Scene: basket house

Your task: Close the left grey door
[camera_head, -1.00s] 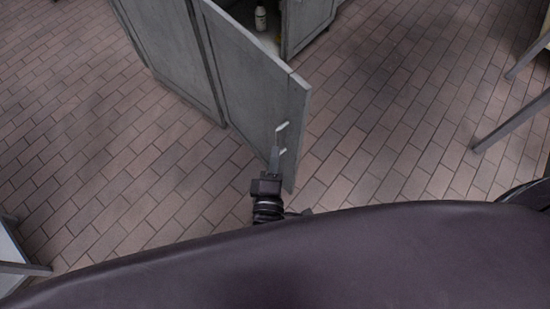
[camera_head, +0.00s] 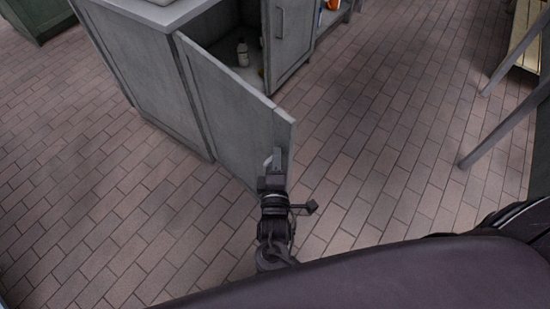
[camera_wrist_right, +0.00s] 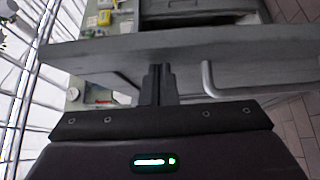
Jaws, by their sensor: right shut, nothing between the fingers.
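The left grey door (camera_head: 232,112) stands open, swung out from the grey cabinet (camera_head: 140,62) toward me. Its free edge is nearest to me. My right gripper (camera_head: 277,158) is shut and empty at the door's face near that free edge, close to the handle. In the right wrist view the shut fingers (camera_wrist_right: 158,84) point at the door panel (camera_wrist_right: 230,62), with the bent metal handle (camera_wrist_right: 208,78) just to their right. I cannot tell whether the fingertips touch the door. My left gripper is not in view.
The other grey door (camera_head: 291,38) stands beside the cabinet opening. A white bottle (camera_head: 242,54) stands inside. A table with grey legs (camera_head: 500,135) is at the right. The brick floor (camera_head: 390,130) between is clear.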

